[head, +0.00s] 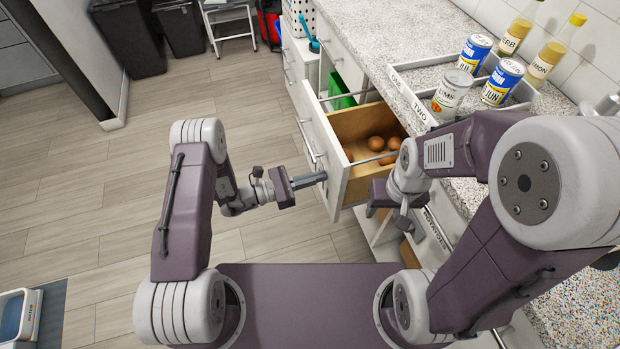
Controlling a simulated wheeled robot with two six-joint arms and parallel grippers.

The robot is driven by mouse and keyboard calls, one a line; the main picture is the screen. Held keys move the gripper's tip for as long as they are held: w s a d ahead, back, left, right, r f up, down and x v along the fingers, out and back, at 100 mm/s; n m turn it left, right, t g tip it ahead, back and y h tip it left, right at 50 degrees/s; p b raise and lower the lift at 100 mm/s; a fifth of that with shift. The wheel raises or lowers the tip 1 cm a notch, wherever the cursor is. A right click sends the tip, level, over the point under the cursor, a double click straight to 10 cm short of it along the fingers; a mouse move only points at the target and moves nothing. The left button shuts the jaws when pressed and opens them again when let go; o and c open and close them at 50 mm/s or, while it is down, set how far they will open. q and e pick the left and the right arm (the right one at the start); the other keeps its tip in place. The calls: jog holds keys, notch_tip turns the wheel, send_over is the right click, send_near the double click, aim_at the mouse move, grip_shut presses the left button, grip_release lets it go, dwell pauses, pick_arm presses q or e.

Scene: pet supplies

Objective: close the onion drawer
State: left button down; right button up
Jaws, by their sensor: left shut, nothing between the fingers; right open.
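The onion drawer (332,172) is pulled out from the cabinet under the counter. Its white front faces left and its wooden inside is visible. Several brown onions (376,143) lie in it. A long bar handle (306,140) is on its front. My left gripper (322,177) is shut and empty, with its fingertips close to the drawer front, near its lower part; I cannot tell whether they touch. My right gripper (374,211) is open at the near side of the drawer, partly hidden by its own wrist.
A grey speckled counter (400,40) runs along the right, with a white divided tray (415,100) of cans and bottles. A green container (341,92) shows in the cabinet behind the drawer. Dark bins (128,38) and a step stool (228,18) stand far back.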

pick_arm(q)
jog(key=b+x, duration=0.5)
jog(key=x, duration=1.5)
jog(key=shift+d, duration=0.3)
jog(key=shift+w+r, duration=0.1)
jog(key=shift+r, duration=0.1)
